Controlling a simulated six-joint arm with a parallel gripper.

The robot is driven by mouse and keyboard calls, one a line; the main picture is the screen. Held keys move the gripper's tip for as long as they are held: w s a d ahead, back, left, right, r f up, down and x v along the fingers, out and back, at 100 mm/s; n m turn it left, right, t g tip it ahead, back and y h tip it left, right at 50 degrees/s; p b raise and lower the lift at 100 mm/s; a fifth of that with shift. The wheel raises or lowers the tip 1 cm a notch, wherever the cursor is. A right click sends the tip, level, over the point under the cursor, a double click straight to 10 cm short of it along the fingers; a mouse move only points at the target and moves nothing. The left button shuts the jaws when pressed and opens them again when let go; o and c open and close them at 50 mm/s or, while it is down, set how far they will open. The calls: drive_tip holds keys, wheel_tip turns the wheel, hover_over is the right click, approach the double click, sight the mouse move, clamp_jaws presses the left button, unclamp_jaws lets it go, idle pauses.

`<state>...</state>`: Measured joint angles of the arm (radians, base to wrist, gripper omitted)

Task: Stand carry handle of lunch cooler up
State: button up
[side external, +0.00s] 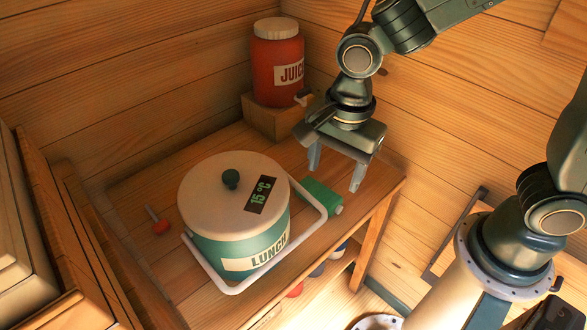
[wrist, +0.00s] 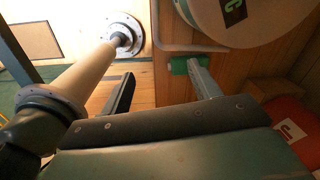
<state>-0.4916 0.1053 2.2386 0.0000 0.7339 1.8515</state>
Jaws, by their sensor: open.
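The lunch cooler (side external: 235,225) is a round teal tub with a cream lid (side external: 215,190), a dark green knob and a "15°C" display. It stands upright on the wooden table. Its white carry handle (side external: 268,277) is folded down, looping low around the tub's front and right side. In the wrist view, the lid (wrist: 275,18) and handle (wrist: 200,49) show at the top. My gripper (side external: 335,173) is open and empty, pointing down above the table, right of the cooler and apart from the handle. Its fingers also show in the wrist view (wrist: 160,75).
A small green object (side external: 318,194) lies beside the handle, under my gripper. A red juice jug (side external: 277,65) stands on a wooden block (side external: 270,118) behind. A small red-ended object (side external: 160,226) lies left of the cooler. The table's right edge is near; colored items sit below.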

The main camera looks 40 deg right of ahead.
sight(319, 222)
drive_tip(key=shift+a+f+m+g, duration=0.3)
drive_tip(key=shift+a+f+m, duration=0.9)
drive_tip(key=shift+a+f, duration=0.4)
drive_tip(key=shift+d+f, duration=0.15)
drive_tip(key=shift+f, duration=0.1)
drive_tip(key=shift+f, duration=4.9)
drive_tip(key=shift+c, duration=0.2)
drive_tip(key=c, duration=1.3)
drive_tip(key=shift+r, duration=0.15)
